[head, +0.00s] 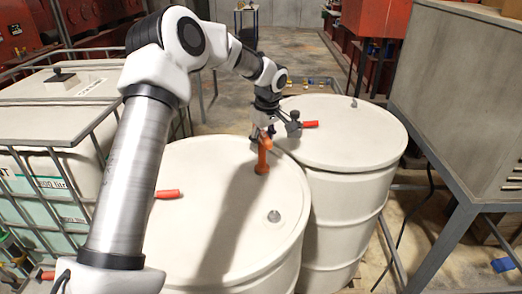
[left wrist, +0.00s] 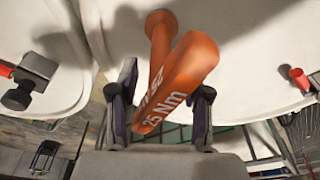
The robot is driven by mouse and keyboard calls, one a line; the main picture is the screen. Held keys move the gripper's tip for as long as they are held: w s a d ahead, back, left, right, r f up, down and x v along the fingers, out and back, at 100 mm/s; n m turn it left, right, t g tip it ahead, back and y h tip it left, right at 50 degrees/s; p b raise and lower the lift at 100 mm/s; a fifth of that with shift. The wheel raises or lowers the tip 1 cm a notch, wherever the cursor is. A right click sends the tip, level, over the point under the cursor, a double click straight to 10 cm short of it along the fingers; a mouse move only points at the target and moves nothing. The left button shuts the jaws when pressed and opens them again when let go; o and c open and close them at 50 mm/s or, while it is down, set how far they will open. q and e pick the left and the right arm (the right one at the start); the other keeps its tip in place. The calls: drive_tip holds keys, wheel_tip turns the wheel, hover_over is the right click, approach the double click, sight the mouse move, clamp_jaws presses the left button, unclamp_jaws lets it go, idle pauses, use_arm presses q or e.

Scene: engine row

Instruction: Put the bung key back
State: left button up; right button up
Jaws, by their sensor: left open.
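The orange bung key (head: 263,155), T-shaped and marked 25 Nm, stands upright on the near white drum (head: 215,235), close to its far rim. In the left wrist view its thick handle (left wrist: 178,82) points towards the camera, between the fingers. My left gripper (head: 264,128) is open above and around the handle; its fingers (left wrist: 160,108) show a gap on both sides. Whether a finger touches the handle I cannot tell. The foot of the key is partly hidden by the handle in the wrist view. My right gripper is not in view.
A second white drum (head: 345,135) stands behind right, with a red-handled grey fitting (head: 311,124). The near drum carries a red handle (head: 167,194) and a grey bung (head: 274,216). A caged tank (head: 60,130) stands left, a grey cabinet (head: 460,90) right.

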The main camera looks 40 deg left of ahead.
use_arm(q)
drive_tip(key=r, duration=0.3)
drive_tip(key=d+r+b, duration=0.1)
drive_tip(key=r, duration=0.5)
drive_tip(key=shift+s+d+r, duration=0.15)
drive_tip(key=shift+d, duration=0.15)
drive_tip(key=shift+a, duration=0.1)
